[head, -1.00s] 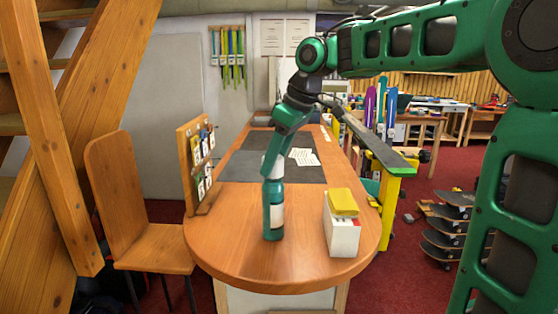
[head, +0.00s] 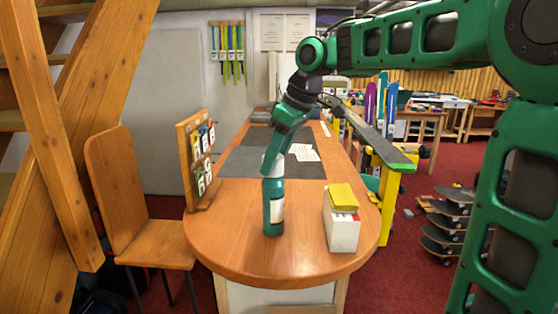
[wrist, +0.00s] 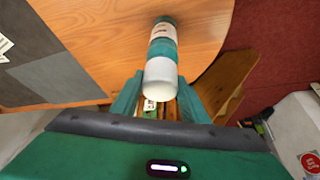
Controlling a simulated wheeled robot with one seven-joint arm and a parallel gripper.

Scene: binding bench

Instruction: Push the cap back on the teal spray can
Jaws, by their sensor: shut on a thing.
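The teal spray can (head: 273,216) stands upright near the front of the wooden table, with a white label band. It also shows in the wrist view (wrist: 163,47), running away from the camera. The white cap (wrist: 160,78) sits in line with the can at its top, against a teal band. I cannot tell whether it is fully seated. My gripper (wrist: 159,88) is shut on the cap, with one teal finger on each side. In the head view my gripper (head: 271,163) is above the can and hides part of the cap.
A white box (head: 341,232) with a yellow block (head: 342,197) on it stands right of the can. A wooden rack of cards (head: 196,160) is at the table's left edge, beside a chair (head: 125,200). A dark mat (head: 245,166) lies behind. The table front is clear.

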